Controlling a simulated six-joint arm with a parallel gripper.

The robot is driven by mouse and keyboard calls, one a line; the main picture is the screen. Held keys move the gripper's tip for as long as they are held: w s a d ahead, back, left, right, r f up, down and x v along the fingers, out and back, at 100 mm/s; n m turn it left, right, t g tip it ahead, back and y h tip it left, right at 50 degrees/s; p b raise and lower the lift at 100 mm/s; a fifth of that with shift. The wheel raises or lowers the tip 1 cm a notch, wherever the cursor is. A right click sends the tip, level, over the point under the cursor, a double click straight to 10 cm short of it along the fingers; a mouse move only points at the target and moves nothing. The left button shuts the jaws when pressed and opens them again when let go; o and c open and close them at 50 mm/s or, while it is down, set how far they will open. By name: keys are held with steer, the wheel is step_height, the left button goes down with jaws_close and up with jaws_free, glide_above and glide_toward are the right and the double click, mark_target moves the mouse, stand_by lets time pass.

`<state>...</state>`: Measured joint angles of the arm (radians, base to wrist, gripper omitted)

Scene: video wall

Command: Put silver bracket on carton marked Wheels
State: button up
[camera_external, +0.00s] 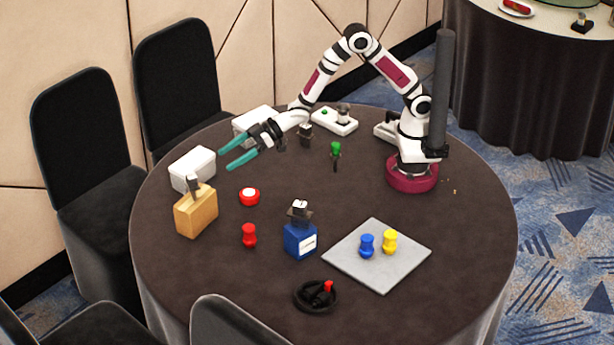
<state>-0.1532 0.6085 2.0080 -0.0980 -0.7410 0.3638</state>
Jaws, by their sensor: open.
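A small grey, silver-looking bracket (193,183) stands on top of a tan carton (196,214) at the left of the round table. Another bracket-like piece, pale on top and dark below (300,209), sits on a blue carton (299,241) with a white label. The label is too small to read, so I cannot tell which carton is marked Wheels. My gripper (230,154), with teal fingers, is open and empty. It hangs above the table, up and to the right of the tan carton, apart from it.
White boxes (192,168) stand near the tan carton. A red button (249,196), red peg (249,236), green-topped piece (336,151) and dark block (306,136) stand on the table. A grey plate (350,268) bears blue and yellow pegs. A black ring (313,296) lies at the front.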

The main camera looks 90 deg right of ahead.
steer(key=s+d+r+m+g+h, duration=0.2)
steer(key=s+d+m+g, duration=0.3)
steer(key=s, duration=0.6)
steer(key=s+d+r+m+g+h, duration=0.1)
steer(key=s+d+r+g+h, duration=0.1)
steer(key=s+d, duration=0.65)
steer(key=s+a+m+g, duration=0.1)
steer(key=s+a+g, duration=0.1)
steer(key=s, duration=0.9)
steer(key=s+a+m+g+y, duration=0.1)
steer(key=s+a+m+g, duration=0.1)
steer(key=s, duration=1)
steer(key=shift+a+r+g+y, duration=0.3)
steer(key=shift+r+g, duration=0.1)
steer(key=shift+g, duration=0.4)
